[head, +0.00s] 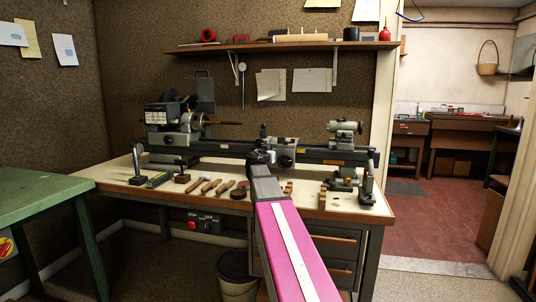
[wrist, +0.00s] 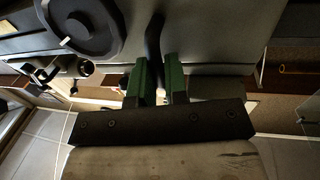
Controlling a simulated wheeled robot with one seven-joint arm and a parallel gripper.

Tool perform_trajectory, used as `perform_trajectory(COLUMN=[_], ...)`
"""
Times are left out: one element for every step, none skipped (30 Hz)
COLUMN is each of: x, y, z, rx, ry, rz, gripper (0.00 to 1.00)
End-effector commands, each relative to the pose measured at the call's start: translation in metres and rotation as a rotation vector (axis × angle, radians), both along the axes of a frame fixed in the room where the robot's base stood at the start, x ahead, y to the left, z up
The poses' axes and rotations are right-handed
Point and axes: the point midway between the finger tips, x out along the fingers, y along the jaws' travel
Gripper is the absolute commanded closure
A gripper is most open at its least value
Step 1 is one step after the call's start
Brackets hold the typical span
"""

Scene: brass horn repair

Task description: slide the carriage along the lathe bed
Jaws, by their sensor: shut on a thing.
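The lathe (head: 195,135) stands on the bench, its long dark bed (head: 330,156) running left to right. The carriage (head: 285,158) sits near the middle of the bed, between the headstock at left and the tailstock (head: 344,140) at right. My gripper (head: 262,157) is at the carriage's front left, partly hidden by my own arm. In the wrist view my gripper's green fingers (wrist: 158,75) are shut on a dark bar-like handle (wrist: 154,38). A dark round handwheel (wrist: 80,28) shows just left of the fingers. The handle's join to the carriage is unclear.
Several wooden-handled tools (head: 205,187) lie along the bench front (head: 120,176). A small upright tool (head: 367,185) stands at the bench's right end. A shelf (head: 290,45) hangs above. A green table (head: 40,195) is at left and a bin (head: 237,275) is below.

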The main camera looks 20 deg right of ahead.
Motion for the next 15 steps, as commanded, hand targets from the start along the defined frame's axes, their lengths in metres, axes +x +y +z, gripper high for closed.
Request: perform_trajectory(x=[-0.008, -0.011, -0.015, -0.016, -0.018, -0.018, -0.018, -0.018, -0.017, -0.017, -0.017, -0.017, -0.017, -0.017, -0.017], y=[-0.01, -0.014, -0.019, -0.022, -0.024, -0.025, -0.026, -0.025, -0.025, -0.025, -0.024, -0.024, -0.024, -0.024, -0.024], z=[0.0, 0.0, 0.0, 0.0, 0.0, 0.001, 0.001, 0.001, 0.001, 0.001, 0.001, 0.001, 0.001, 0.001, 0.001], rx=[0.002, 0.002, 0.003, 0.003, 0.004, 0.004, 0.004, 0.004, 0.004, 0.003, 0.003, 0.003, 0.003, 0.003, 0.003], ry=[-0.002, -0.002, -0.001, -0.001, -0.002, -0.002, -0.002, -0.002, -0.002, -0.003, -0.003, -0.003, -0.003, -0.003, -0.003], rz=[-0.01, -0.011, -0.011, -0.012, -0.011, -0.01, -0.009, -0.009, -0.008, -0.008, -0.007, -0.007, -0.006, -0.006, -0.006], gripper=[1.0, 1.0, 1.0, 1.0, 1.0, 1.0, 1.0, 1.0, 1.0, 1.0, 1.0, 1.0, 1.0, 0.83, 0.7])
